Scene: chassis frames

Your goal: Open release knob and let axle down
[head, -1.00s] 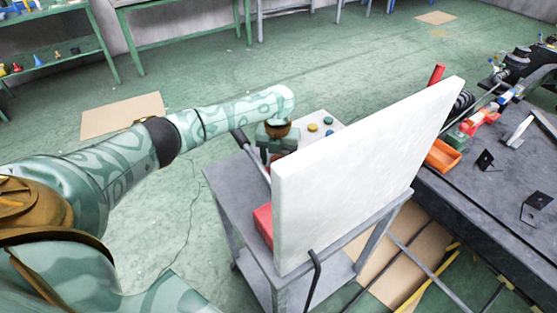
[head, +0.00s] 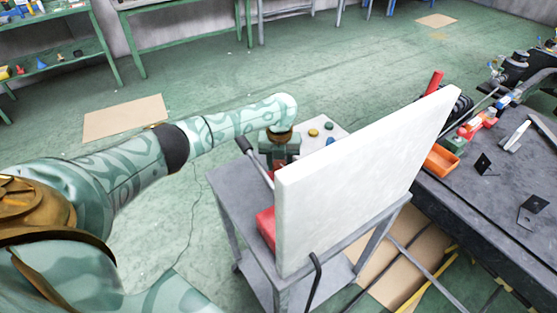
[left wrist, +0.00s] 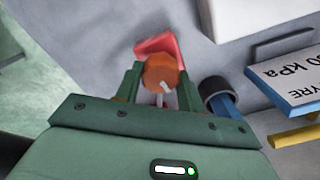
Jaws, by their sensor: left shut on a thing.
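The orange knob (left wrist: 159,73) has a pale mark on its face and sits between the fingers of my left gripper in the left wrist view. My left gripper (left wrist: 157,82) is shut on it; the gripper also shows in the head view (head: 279,152), pointing down over the grey cart beside the white panel. The knob is hidden there by the gripper and panel. A red bent piece (left wrist: 160,44) lies just beyond the knob. I cannot make out the axle. My right gripper is not in view.
A tall white panel (head: 360,180) stands on the grey cart (head: 235,172) and blocks the view behind it. A blue-edged label plate (left wrist: 285,78) and a dark ring (left wrist: 217,93) are right of the knob. A dark workbench (head: 480,190) stands at right.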

